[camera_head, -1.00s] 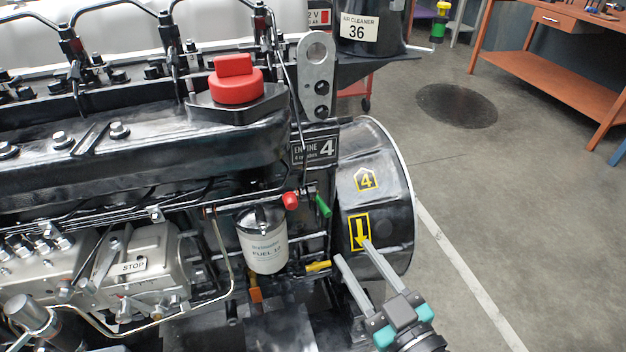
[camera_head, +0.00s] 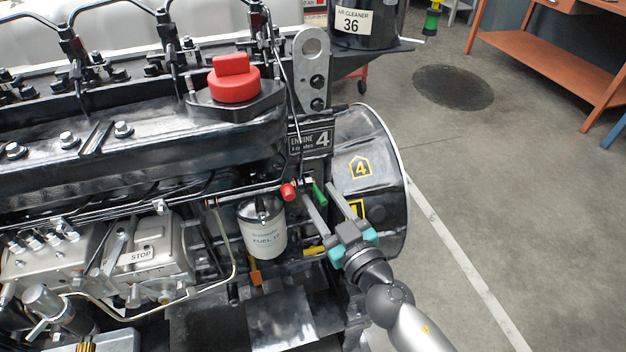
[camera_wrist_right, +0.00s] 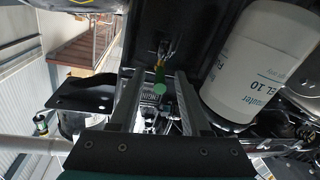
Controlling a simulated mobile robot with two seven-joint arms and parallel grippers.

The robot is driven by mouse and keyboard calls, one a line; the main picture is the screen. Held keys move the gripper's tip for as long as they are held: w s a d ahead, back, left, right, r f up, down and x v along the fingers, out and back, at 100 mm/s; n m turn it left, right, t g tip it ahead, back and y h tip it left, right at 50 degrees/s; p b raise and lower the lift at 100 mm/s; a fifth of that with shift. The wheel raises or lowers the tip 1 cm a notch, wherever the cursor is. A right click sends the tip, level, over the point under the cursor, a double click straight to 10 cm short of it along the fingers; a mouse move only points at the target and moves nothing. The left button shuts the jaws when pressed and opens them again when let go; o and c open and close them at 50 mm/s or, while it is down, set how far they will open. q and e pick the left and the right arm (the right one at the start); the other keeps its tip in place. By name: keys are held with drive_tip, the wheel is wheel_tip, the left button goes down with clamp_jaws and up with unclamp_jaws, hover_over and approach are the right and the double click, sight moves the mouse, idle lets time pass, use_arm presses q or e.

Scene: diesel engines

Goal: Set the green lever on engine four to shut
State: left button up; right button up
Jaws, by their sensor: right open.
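The lever's pivot is partly hard to make out. My left gripper is out of view.
A red knob (camera_head: 288,192) sits just left of the green lever. The white fuel filter (camera_head: 264,230) is lower left, close to the right gripper. A yellow handle (camera_head: 314,250) is below. The black drum-like housing (camera_head: 385,170) is at right, with open floor beyond.

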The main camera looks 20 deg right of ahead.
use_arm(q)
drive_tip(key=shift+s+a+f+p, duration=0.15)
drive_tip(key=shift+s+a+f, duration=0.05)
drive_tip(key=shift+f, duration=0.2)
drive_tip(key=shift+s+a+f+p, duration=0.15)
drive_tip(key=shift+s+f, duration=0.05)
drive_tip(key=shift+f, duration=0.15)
use_arm(e)
drive_tip(key=shift+w+a, duration=0.2)
drive_tip(key=shift+w, duration=0.85)
drive_tip(key=shift+w+a, duration=0.15)
drive_tip(key=shift+w, duration=0.9)
clamp_jaws()
